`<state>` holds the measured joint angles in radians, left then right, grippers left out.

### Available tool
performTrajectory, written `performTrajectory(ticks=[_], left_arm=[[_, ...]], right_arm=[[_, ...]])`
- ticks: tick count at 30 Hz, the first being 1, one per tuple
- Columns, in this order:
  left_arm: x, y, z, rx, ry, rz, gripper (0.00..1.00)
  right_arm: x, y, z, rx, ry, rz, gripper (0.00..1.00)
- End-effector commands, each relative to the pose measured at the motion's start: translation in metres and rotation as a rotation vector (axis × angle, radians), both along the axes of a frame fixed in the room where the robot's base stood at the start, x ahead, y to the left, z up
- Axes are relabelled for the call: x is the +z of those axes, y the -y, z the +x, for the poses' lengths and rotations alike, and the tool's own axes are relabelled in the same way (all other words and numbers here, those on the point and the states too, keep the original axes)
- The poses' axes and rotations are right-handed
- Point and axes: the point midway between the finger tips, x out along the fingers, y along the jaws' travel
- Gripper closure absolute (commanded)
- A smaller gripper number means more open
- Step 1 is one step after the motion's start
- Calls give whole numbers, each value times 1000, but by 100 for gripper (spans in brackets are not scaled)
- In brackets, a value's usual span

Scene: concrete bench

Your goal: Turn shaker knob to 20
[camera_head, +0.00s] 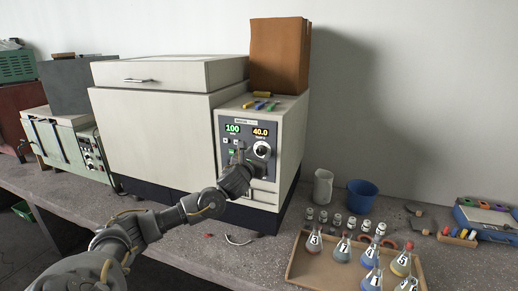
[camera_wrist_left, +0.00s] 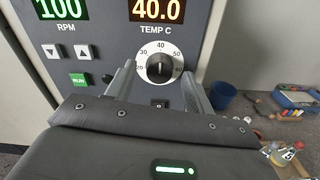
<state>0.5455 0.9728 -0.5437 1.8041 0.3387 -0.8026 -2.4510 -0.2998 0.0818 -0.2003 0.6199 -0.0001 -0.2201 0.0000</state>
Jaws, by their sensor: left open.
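The shaker (camera_head: 165,130) is a large cream box with a dark grey control panel. Its black knob (camera_wrist_left: 159,68) sits on a white dial with numbers from 20 up to 60; its white mark points up near 40. The knob also shows in the head view (camera_head: 262,150). The display above the knob reads 40.0 TEMP C, and the one beside it reads 100 RPM. My left gripper (camera_head: 243,157) is open in front of the panel. In the left wrist view its fingers (camera_wrist_left: 158,84) stand either side of the knob, without visible contact. My right gripper is not in view.
A wooden tray (camera_head: 290,272) with several numbered flasks stands at the front right, with small jars behind it. A beaker (camera_head: 323,187) and blue cup (camera_head: 362,195) stand right of the shaker. A brown box (camera_head: 280,55) and coloured markers lie on top. A green button (camera_wrist_left: 80,80) is left of the knob.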

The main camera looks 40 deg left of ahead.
Motion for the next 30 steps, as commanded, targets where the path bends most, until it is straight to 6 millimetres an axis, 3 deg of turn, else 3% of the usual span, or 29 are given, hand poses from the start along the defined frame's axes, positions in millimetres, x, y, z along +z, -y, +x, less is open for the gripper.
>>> performTrajectory(ticks=[6, 14, 24, 30], left_arm=[[0, -4, 12, -1, -1, 0, 47], [-1, -4, 13, -1, -1, 1, 47], [-1, -4, 13, -1, -1, 0, 92], [-1, -4, 13, -1, 3, -13, 92]], right_arm=[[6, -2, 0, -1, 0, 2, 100], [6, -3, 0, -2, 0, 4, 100], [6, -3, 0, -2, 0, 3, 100], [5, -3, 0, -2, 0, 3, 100]])
